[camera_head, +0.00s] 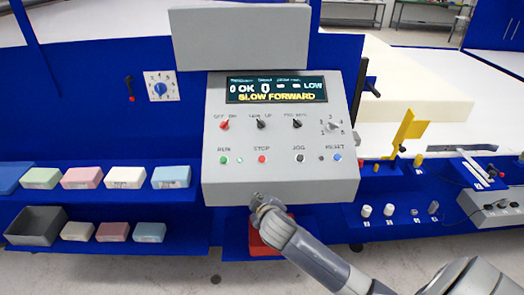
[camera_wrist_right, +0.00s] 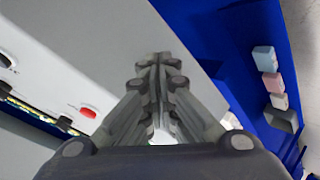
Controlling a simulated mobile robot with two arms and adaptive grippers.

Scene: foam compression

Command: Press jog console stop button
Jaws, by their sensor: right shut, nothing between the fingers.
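The jog console (camera_head: 221,128) is a light grey box with a sloped panel. Its red STOP button (camera_head: 262,159) sits in the bottom row, between the green RUN button (camera_head: 223,160) and the black JOG button (camera_head: 299,158). My right gripper (camera_head: 259,203) is at the console's lower front edge, below the STOP button and apart from it. In the wrist view its fingers (camera_wrist_right: 158,60) are closed together and empty, and the red button (camera_wrist_right: 88,112) lies to their left. My left gripper is in neither view.
The display (camera_head: 275,90) reads "SLOW FORWARD". A red object (camera_head: 258,240) is partly hidden behind my right arm. Coloured foam blocks (camera_head: 126,177) lie on blue shelves at left, with a grey bin (camera_head: 35,228). A yellow bracket (camera_head: 408,130) stands at right.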

